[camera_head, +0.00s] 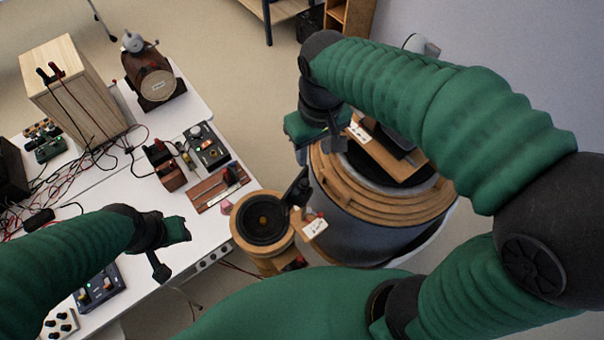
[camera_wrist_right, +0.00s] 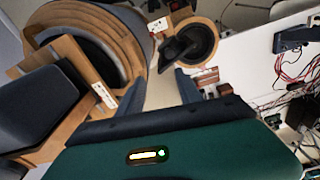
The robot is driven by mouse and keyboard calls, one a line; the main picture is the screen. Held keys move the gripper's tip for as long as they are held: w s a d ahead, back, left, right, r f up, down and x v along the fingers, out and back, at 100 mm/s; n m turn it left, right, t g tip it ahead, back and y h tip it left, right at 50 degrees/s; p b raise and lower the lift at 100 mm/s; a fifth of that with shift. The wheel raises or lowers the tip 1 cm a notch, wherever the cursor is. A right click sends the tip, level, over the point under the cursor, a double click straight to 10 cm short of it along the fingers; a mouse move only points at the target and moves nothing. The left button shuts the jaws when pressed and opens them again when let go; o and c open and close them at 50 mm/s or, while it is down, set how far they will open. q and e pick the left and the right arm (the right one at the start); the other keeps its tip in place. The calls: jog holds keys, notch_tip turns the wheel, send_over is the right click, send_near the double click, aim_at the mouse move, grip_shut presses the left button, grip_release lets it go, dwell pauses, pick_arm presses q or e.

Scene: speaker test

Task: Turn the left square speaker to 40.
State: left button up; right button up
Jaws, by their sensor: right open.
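Which thing is the left square speaker I cannot tell, and no setting of 40 is readable. A small round wooden unit with a black cone (camera_head: 263,218) stands beside the table; it also shows in the right wrist view (camera_wrist_right: 203,42). A larger ringed wooden drum (camera_head: 430,208) stands right of it, also in the right wrist view (camera_wrist_right: 125,35). My right gripper (camera_head: 320,146) is over the drum's left edge; its jaws (camera_wrist_right: 158,98) are apart and empty. My left gripper (camera_head: 160,265) hovers over the table's front, its jaw gap unclear.
The white table (camera_head: 130,200) holds a tall wooden box (camera_head: 75,85), a brown unit with a round face (camera_head: 152,80), a knobbed panel (camera_head: 210,148) and tangled cables (camera_head: 25,225). Control boxes (camera_head: 98,290) sit near my left arm. Floor is open behind the table.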

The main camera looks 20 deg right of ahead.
notch_tip(320, 180, up, 7)
jog(key=a+n, duration=0.1)
jog(key=g+p, duration=0.1)
jog(key=p, duration=0.1)
send_over(304, 181)
jog(key=f, duration=0.7)
jog(key=shift+s+a+f, duration=0.1)
jog(key=shift+a+f, duration=0.15)
jog(key=shift+f, duration=0.15)
jog(key=f, duration=0.5)
jog(key=f+p, duration=0.1)
jog(key=f, duration=0.2)
jog(key=shift+d, duration=0.4)
pick_arm(q)
jog(key=r, duration=0.3)
jog(key=shift+d, duration=0.2)
pick_arm(e)
jog(key=shift+a, duration=0.15)
jog(key=shift+a, duration=0.1)
jog(key=c, duration=0.4)
grip_shut()
